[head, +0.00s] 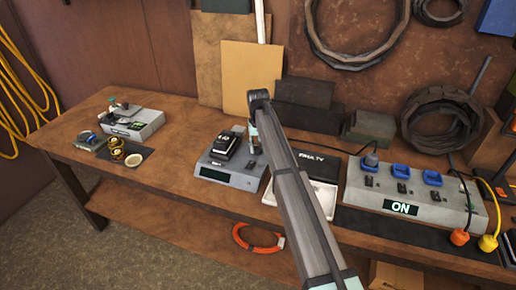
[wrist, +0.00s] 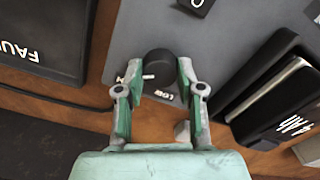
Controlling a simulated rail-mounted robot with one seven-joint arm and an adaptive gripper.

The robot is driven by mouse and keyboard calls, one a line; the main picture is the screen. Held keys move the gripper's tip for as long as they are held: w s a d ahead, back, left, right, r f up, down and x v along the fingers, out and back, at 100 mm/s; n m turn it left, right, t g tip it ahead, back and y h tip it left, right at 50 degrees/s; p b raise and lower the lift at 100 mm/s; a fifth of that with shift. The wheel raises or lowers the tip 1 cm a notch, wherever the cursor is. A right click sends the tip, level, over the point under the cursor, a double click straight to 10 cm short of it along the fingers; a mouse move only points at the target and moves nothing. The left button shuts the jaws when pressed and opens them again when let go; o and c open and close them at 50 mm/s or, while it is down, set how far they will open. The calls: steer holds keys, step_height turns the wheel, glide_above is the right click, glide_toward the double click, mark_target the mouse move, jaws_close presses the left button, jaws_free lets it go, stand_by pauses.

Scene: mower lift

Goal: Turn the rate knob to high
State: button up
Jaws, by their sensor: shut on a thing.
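The rate knob (wrist: 158,64) is a dark round knob on the grey charger's top panel. In the wrist view my gripper (wrist: 157,78) has one finger on each side of it and is shut on it. A small white mark shows at the knob's left side near the left finger, and a partly hidden label lies just below the knob. In the head view the grey charger (head: 222,179) stands on the bench with a black battery (head: 226,144) on it. My gripper (head: 254,142) is at the charger's right side; the knob is hidden there by my arm.
A black tray marked "FAULTY" (head: 311,162) stands right of the charger. A grey power strip showing "ON" (head: 404,208) with blue plugs is further right. Another grey device (head: 136,126) and small brass parts (head: 117,148) are at left.

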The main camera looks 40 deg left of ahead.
mark_target(258, 148)
steer(key=shift+f+m, duration=0.1)
steer(key=shift+m, duration=0.6)
steer(key=o, duration=1.2)
steer(key=shift+c, duration=0.2)
step_height(258, 148, up, 12)
